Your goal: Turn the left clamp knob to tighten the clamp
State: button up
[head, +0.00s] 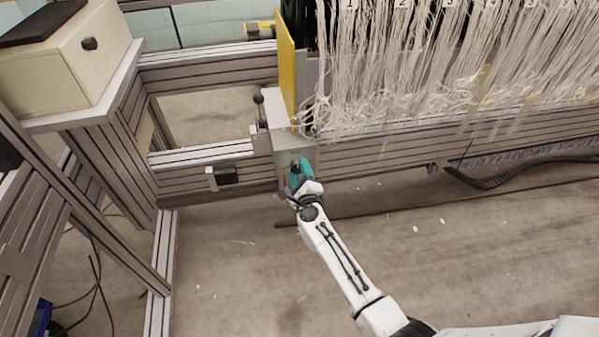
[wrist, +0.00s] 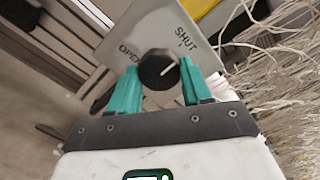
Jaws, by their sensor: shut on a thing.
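White warp threads (head: 390,70) hang to the right of the clamp, close to my gripper. A yellow panel (head: 287,75) stands above it. A grey slatted frame (head: 215,180) runs to the left. A beige box (head: 60,65) stands at the upper left. The floor in front is mostly clear.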

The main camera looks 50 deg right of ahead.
jog(key=shift+f, duration=0.1)
jog(key=o, duration=1.1)
jog(key=shift+c, duration=0.2)
jog(key=p+v, duration=0.2)
jog(key=v, duration=0.9)
jog(key=shift+p, duration=0.35)
jog(key=shift+w, duration=0.15)
